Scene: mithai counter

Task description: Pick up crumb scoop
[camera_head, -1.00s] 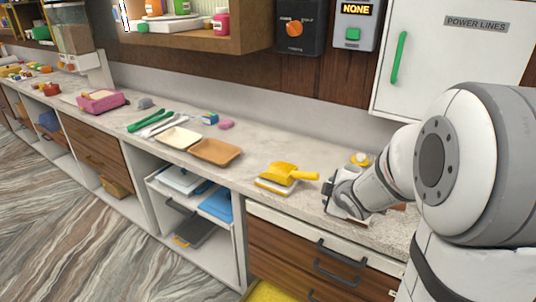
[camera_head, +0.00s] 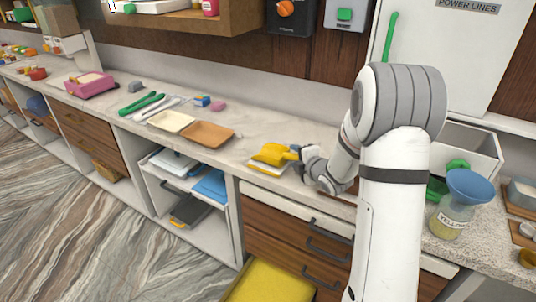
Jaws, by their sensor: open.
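The crumb scoop (camera_head: 272,154) is yellow and lies on a white and yellow flat item (camera_head: 262,168) on the counter, with its handle pointing right. My gripper (camera_head: 299,157) is at the handle end of the scoop, low over the counter, with its fingers close to the handle. The fingers are small and partly hidden by the wrist, so I cannot tell whether they touch the handle. The gripper is open, and the scoop rests on the item below it.
A brown tray (camera_head: 208,135) and a cream tray (camera_head: 170,121) lie left of the scoop. Green tongs (camera_head: 142,103) lie farther left. A jar with a blue funnel (camera_head: 456,205) stands at the right. A yellow drawer or bin (camera_head: 268,282) sticks out below the counter.

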